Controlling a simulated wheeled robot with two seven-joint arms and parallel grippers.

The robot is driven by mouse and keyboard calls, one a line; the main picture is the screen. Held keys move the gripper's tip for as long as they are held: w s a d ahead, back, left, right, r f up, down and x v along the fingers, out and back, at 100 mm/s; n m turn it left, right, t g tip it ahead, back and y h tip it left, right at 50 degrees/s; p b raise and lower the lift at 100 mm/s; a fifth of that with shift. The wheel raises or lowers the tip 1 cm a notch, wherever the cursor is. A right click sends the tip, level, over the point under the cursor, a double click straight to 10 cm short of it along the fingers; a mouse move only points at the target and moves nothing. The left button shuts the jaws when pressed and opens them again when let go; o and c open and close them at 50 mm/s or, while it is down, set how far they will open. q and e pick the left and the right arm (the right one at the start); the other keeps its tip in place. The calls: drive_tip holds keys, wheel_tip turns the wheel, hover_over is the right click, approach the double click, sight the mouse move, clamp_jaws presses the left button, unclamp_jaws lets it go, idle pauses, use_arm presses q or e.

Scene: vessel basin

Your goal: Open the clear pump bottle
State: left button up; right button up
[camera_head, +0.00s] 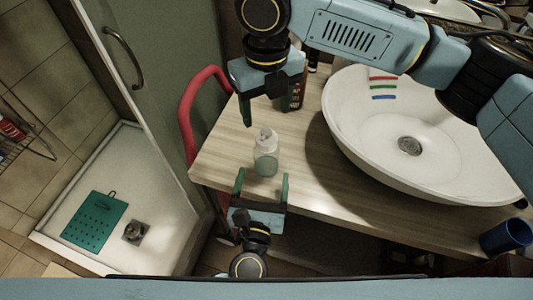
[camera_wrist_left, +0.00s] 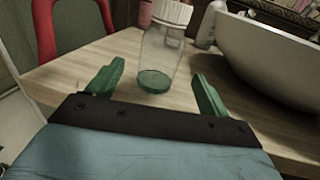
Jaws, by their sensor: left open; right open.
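The clear pump bottle (camera_head: 265,158) stands upright on the wooden counter, with a white top and a little green liquid at its bottom. In the left wrist view the bottle (camera_wrist_left: 158,55) stands ahead of my open fingers, its white ribbed cap (camera_wrist_left: 171,13) at the top edge. My left gripper (camera_head: 262,178) is open, its green fingers pointing at the bottle's lower part; in the left wrist view the fingers (camera_wrist_left: 158,84) are empty. My right gripper (camera_head: 262,110) is above and behind the bottle, pointing down and apart from it; its far finger is partly hidden.
A white basin (camera_head: 360,145) stands right of the bottle. A red chair or rail (camera_head: 187,115) is at the counter's left edge. A blue cup (camera_head: 507,236) is at the far right. The counter front is clear.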

sight(265, 167)
use_arm(q)
drive_tip(key=w, duration=0.6)
drive_tip(key=shift+w+d, duration=0.1)
drive_tip(key=shift+d, duration=0.3)
